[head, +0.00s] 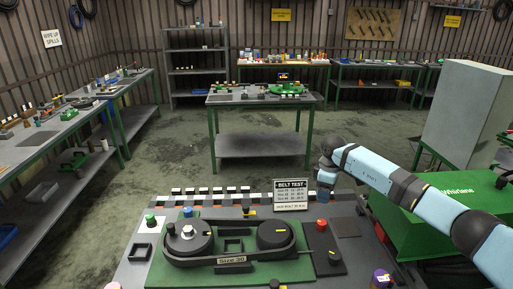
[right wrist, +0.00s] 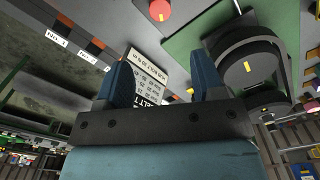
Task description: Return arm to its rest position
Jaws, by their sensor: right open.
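My right arm (head: 370,170) reaches in from the right over the back right of the workbench. My right gripper (head: 324,194) hangs near the right side of the belt test sign (head: 290,194). In the right wrist view its two blue fingers (right wrist: 166,82) are apart with nothing held between them. The sign (right wrist: 148,80) shows beyond the fingers; I cannot tell the exact gap. The belt assembly (head: 228,243), a black belt around two round pulleys on a green plate, sits on the workbench. My left gripper is out of view.
A red button (head: 321,224) on a dark panel stands right of the belt. Green and blue knobs (head: 150,219) stand left and behind it. A green cabinet (head: 440,215) is under my right arm. A table (head: 262,98) stands beyond open floor.

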